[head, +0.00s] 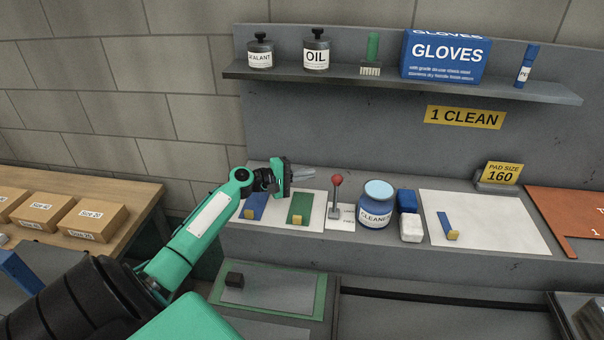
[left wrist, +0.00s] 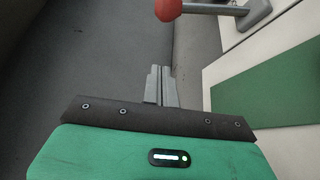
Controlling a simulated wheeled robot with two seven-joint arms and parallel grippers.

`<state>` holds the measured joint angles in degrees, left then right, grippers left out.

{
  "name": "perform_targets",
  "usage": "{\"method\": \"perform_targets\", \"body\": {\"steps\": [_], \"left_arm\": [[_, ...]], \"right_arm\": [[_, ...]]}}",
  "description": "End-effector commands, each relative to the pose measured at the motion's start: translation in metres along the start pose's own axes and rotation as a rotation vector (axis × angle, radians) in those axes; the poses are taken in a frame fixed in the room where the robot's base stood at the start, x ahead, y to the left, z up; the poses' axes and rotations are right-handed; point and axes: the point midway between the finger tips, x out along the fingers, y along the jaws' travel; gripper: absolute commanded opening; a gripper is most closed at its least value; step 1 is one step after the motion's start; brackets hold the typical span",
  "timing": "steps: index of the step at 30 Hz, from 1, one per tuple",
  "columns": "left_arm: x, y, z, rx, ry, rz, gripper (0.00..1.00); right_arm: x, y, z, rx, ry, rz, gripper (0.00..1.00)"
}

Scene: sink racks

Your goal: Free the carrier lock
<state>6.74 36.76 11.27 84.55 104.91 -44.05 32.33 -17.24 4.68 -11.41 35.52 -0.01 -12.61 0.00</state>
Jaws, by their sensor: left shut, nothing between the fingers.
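A lever with a red ball knob (head: 337,181) stands on a small white card on the grey bench, and its knob shows at the top of the left wrist view (left wrist: 168,9). It may be the carrier lock, but no readable label says so. My left gripper (head: 312,174) is shut and empty, just left of the knob in the head view. In the left wrist view its fingers (left wrist: 161,76) lie together, pointing toward the knob with a gap between. My right gripper is out of view.
A blue cleaner jar (head: 376,208) stands close right of the lever, with blue and white blocks (head: 410,227) beyond. A white mat with blue and green pads (head: 301,207) lies under my gripper. A shelf (head: 390,85) overhangs behind. Cardboard boxes (head: 88,221) stand far left.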

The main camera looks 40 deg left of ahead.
Motion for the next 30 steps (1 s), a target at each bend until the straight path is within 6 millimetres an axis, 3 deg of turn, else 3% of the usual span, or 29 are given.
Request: {"method": "perform_targets", "body": {"steps": [10,18,30], "left_arm": [[0.067,0.005,0.002,-0.001,-0.001,0.001,0.0],[0.054,0.003,0.03,0.0,-0.001,-0.001,0.0],[0.051,0.0,0.038,0.001,-0.001,-0.001,0.0]], "right_arm": [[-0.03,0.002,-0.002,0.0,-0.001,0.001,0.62],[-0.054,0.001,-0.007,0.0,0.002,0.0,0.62],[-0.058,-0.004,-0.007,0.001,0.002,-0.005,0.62]]}}
